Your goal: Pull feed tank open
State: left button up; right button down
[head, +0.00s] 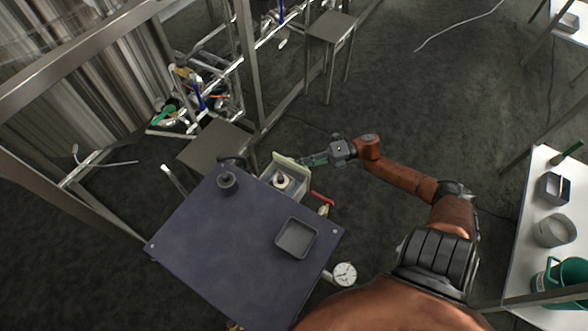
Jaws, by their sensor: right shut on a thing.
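The feed tank appears to be the box-like unit with a dark blue-grey flat top (230,255) in the lower middle of the head view. A pale drawer-like part (272,174) stands out from its far right side, with a gap that shows its inside. A white round item with a brownish middle (283,182) sits in it. My right gripper (306,161) reaches in from the right and is shut at the outer edge of the pale front. The exact grip point is small and partly hidden. My left gripper is not in view.
A grey square tray (295,238) and a black knob-like fitting (227,181) are on the dark top. A round gauge (344,274) and a red handle (323,198) are beside it. A white table (545,210) stands right. Open floor lies beyond my right arm.

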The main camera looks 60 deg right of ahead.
jog(key=c, duration=2)
grip_release()
jog(key=shift+c, duration=0.2)
jog(key=v, duration=1.2)
jog(key=shift+f, duration=0.1)
